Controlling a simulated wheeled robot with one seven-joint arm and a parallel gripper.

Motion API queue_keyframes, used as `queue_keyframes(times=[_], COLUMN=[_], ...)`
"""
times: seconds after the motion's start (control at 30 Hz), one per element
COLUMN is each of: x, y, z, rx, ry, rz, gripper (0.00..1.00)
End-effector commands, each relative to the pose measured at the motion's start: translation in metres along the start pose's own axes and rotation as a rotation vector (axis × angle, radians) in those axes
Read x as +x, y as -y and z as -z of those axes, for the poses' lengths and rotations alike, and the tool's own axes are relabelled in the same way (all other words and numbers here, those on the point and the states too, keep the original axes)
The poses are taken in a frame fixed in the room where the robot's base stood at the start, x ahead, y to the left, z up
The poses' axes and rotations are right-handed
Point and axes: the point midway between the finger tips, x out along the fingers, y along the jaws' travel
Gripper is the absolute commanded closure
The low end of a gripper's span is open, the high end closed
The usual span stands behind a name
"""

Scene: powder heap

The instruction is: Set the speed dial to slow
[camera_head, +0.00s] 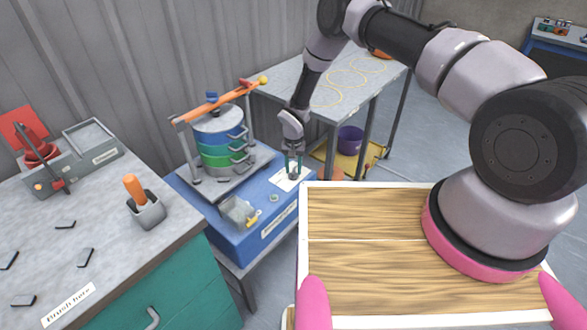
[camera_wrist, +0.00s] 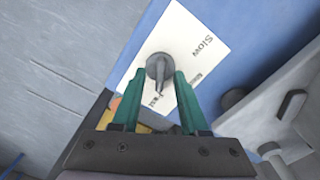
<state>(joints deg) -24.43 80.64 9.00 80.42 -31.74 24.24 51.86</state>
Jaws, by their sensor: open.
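The speed dial (camera_wrist: 158,68) is a round grey knob with a narrow raised handle. It sits on a white label plate (camera_wrist: 185,30) on the blue machine base (camera_head: 262,215). The plate reads "Slow" at upper right; smaller, partly hidden words lie below it. The handle points down in the wrist view, near the lowest word, away from "Slow". My gripper (camera_wrist: 160,78) is open, its teal fingers on either side of the handle; contact cannot be told. In the head view my gripper (camera_head: 293,166) is low over the plate (camera_head: 281,184) and largely hides the dial.
A sieve stack (camera_head: 217,140) with an orange bar (camera_head: 215,103) stands on the machine, left of my gripper. A small grey container (camera_head: 238,212) sits in front. A grey-topped bench (camera_head: 100,225) is at left, a table (camera_head: 340,85) behind.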

Motion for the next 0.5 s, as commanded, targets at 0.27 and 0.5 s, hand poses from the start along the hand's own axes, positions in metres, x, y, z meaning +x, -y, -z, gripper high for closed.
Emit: queue_keyframes(times=[0.27, 0.5], x=[0.0008, 0.0006], y=[0.0000, 0.0001], z=[0.0002, 0.0002], rx=[0.000, 0.000], ry=[0.000, 0.000], rz=[0.000, 0.000], gripper=[0.64, 1.00])
